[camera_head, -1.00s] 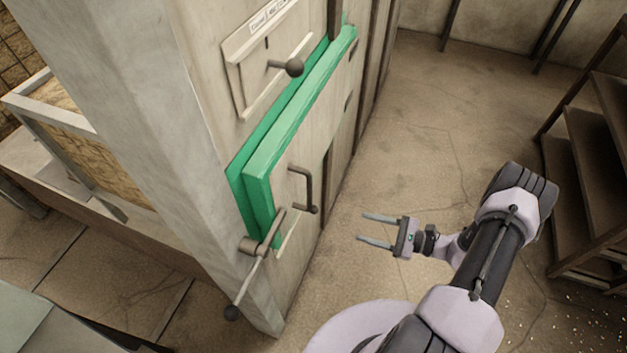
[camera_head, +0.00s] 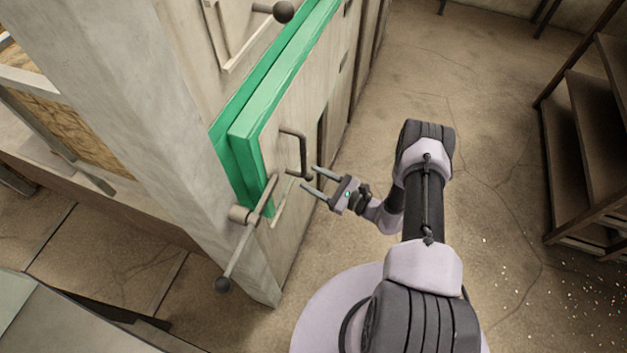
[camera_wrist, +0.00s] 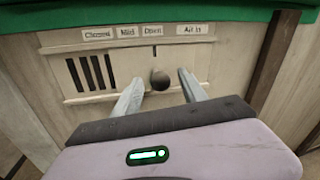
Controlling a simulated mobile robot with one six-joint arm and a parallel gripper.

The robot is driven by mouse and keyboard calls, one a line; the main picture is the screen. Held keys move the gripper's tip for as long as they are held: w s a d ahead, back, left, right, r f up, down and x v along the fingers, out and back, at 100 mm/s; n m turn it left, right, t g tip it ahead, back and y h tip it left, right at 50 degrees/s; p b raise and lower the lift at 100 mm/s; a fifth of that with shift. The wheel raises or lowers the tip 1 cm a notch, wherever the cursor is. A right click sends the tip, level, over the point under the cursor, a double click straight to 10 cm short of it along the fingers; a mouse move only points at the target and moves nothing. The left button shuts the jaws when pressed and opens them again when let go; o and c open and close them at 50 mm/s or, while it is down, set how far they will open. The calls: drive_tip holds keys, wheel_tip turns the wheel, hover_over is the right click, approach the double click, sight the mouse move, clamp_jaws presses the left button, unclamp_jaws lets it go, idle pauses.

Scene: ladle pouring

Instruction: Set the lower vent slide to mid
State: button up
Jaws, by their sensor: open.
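The lower vent slide (camera_wrist: 135,78) is in the wrist view, a pale panel in a frame under the green edge. Dark slots (camera_wrist: 92,73) show at its left. Its round dark knob (camera_wrist: 160,80) stands roughly below the label Open (camera_wrist: 152,30), right of the label Mid (camera_wrist: 127,31). My gripper (camera_wrist: 158,82) is open, with one finger on each side of the knob in this view; I cannot tell whether either touches it. In the head view my gripper (camera_head: 309,177) is close to the cabinet face, below the door handle (camera_head: 297,152).
A lever with a ball end (camera_head: 240,250) sticks out at the cabinet's left corner. An upper knob (camera_head: 283,12) is higher up. Shelves (camera_head: 585,130) stand at the right, with open floor between.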

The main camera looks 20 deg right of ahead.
drive_tip(key=shift+w+a, duration=0.1)
drive_tip(key=shift+w, duration=0.05)
clamp_jaws()
idle(1.4)
